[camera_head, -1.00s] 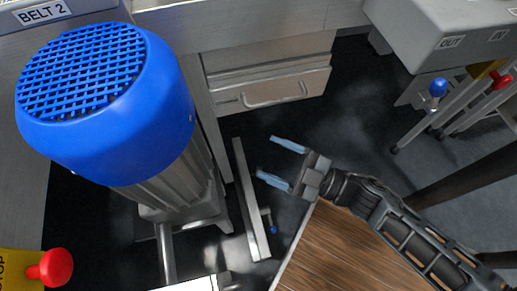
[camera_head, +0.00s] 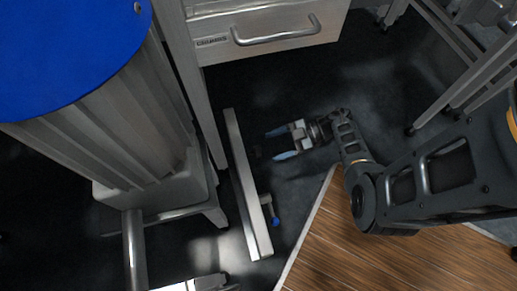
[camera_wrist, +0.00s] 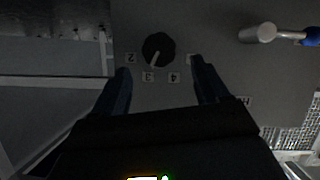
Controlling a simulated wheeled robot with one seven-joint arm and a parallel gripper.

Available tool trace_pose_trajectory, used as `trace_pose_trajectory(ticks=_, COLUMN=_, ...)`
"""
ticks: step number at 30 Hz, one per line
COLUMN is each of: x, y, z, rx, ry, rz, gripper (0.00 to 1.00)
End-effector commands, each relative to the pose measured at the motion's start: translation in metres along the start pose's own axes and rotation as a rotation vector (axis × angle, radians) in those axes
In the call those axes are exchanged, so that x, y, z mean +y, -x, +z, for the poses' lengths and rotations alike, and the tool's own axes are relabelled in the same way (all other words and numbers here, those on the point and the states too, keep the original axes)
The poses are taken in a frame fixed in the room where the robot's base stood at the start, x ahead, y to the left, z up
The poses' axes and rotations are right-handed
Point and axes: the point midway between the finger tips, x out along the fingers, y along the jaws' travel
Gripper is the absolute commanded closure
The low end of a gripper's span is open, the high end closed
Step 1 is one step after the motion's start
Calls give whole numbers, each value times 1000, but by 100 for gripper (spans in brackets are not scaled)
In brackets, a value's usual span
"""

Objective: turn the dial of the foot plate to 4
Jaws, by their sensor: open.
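The foot plate (camera_head: 246,190) is an upright grey plate seen nearly edge-on in the head view. Its face fills much of the wrist view (camera_wrist: 222,85). The dial (camera_wrist: 158,46) is a round black knob with a pale pointer line, which points at the label 3 (camera_wrist: 148,77). The label 4 (camera_wrist: 174,77) is beside it, and the label 2 (camera_wrist: 131,58) is on the other side; the labels appear upside down. My gripper (camera_head: 272,146) is open and empty, facing the plate with a gap. In the wrist view its fingertips (camera_wrist: 160,68) are spread wider than the dial.
A lever with a blue end (camera_wrist: 268,33) sticks out of the plate near the dial; it also shows in the head view (camera_head: 269,208). A blue-topped motor (camera_head: 75,50) stands left of the plate. A drawer (camera_head: 265,35) is behind, and a wooden board (camera_head: 350,250) lies in front.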

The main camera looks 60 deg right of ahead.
Motion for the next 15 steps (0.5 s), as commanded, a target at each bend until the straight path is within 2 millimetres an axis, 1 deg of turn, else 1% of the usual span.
trace_pose_trajectory(ticks=3, x=-1, y=-20, z=1, rx=1, ry=2, rz=-1, gripper=26)
trace_pose_trajectory(ticks=9, x=-1, y=-50, z=2, rx=0, ry=3, rz=-1, gripper=26)
trace_pose_trajectory(ticks=12, x=-1, y=-60, z=1, rx=1, ry=3, rz=0, gripper=26)
trace_pose_trajectory(ticks=15, x=-1, y=-65, z=0, rx=1, ry=3, rz=1, gripper=26)
